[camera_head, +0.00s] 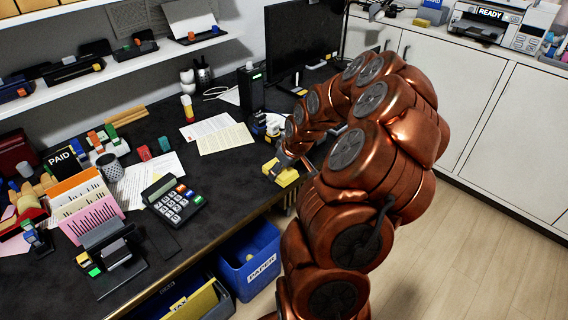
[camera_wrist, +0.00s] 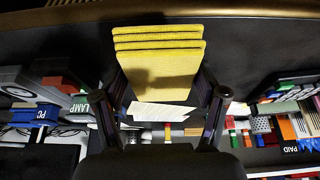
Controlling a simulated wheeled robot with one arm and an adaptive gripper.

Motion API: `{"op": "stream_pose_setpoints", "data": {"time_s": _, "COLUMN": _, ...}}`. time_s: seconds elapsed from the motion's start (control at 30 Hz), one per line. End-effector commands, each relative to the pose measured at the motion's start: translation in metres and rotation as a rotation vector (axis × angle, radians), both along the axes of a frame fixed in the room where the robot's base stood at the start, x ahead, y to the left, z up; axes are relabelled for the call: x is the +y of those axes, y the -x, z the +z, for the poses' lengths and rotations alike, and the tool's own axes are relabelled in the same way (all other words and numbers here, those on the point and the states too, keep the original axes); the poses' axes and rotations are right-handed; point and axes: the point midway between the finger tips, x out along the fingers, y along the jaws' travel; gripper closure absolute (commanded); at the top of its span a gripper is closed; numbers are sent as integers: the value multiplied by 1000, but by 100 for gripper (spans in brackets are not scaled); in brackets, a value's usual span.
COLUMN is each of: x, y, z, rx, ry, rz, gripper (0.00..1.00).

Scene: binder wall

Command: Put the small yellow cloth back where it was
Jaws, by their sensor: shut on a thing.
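The small yellow cloth (camera_head: 287,177) is at the desk's front edge in the head view, just under my gripper (camera_head: 281,166). In the wrist view the cloth (camera_wrist: 158,72) looks folded into several layers and sits between the two dark fingers of my gripper (camera_wrist: 160,97). The gripper is shut on it. I cannot tell whether the cloth touches the desk top (camera_head: 235,172) or hangs just above it.
Papers (camera_head: 226,139) lie behind the gripper, near a dark monitor (camera_head: 300,40). A calculator (camera_head: 174,200) and a pink file holder (camera_head: 95,218) stand to the left. A blue paper bin (camera_head: 250,262) is below the desk edge. Bare desk shows between calculator and cloth.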

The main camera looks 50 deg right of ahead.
Motion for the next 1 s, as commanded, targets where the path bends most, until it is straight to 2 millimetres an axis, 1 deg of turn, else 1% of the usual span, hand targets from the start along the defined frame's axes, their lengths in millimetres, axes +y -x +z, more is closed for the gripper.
{"op": "stream_pose_setpoints", "data": {"time_s": 0.1, "x": -14, "y": -12, "z": 1, "rx": -4, "ry": 1, "rz": -3, "gripper": 61}}
{"op": "stream_pose_setpoints", "data": {"time_s": 0.33, "x": -36, "y": -29, "z": -3, "rx": 0, "ry": 0, "rz": -2, "gripper": 61}}
{"op": "stream_pose_setpoints", "data": {"time_s": 0.5, "x": -45, "y": -36, "z": -4, "rx": -2, "ry": 1, "rz": -1, "gripper": 61}}
{"op": "stream_pose_setpoints", "data": {"time_s": 0.77, "x": -51, "y": -40, "z": -5, "rx": -1, "ry": 1, "rz": -2, "gripper": 61}}
{"op": "stream_pose_setpoints", "data": {"time_s": 1.0, "x": -49, "y": -38, "z": -34, "rx": 2, "ry": -1, "rz": -1, "gripper": 61}}
